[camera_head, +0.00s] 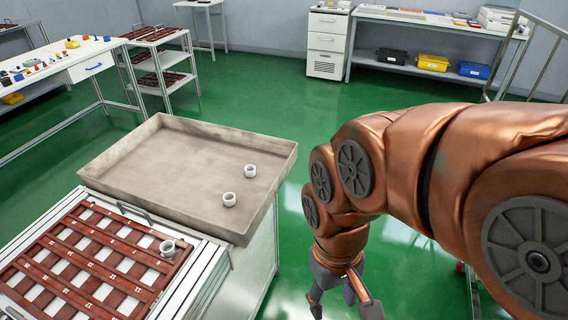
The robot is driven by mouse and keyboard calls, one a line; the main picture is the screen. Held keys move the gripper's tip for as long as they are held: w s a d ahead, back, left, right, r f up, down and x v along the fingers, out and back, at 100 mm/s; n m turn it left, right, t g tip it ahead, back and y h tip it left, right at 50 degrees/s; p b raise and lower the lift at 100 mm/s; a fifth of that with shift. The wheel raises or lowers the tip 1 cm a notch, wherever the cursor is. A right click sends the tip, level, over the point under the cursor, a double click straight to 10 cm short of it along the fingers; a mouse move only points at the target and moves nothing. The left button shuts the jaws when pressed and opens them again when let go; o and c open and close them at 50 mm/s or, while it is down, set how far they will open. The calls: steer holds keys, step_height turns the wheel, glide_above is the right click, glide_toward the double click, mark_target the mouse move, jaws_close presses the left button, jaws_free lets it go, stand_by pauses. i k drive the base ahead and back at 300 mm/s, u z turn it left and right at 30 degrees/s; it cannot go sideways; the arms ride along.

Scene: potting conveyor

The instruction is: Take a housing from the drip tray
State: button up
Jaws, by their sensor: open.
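The drip tray (180,148) is a shallow grey tray with raised walls, at the left of centre. Two small white ring-shaped housings stand in it near its right side: one housing (250,171) farther back, another housing (229,199) nearer. A third white housing (167,248) sits on the brown slotted rack at the lower left. My gripper (342,302) hangs fingers down over the green floor, right of the drip tray and apart from it. It is open and nothing shows between its fingers.
The brown rack (82,262) lies on a conveyor in front of the drip tray. A white workbench (62,62) with small coloured parts stands at the far left, beside a shelf cart (160,62). Coloured bins (432,62) sit under the back bench. The green floor (265,95) behind the tray is clear.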

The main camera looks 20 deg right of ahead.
mark_target(250, 169)
steer(key=z, duration=1.7)
steer(key=i, duration=1.35)
steer(key=u, duration=3.95)
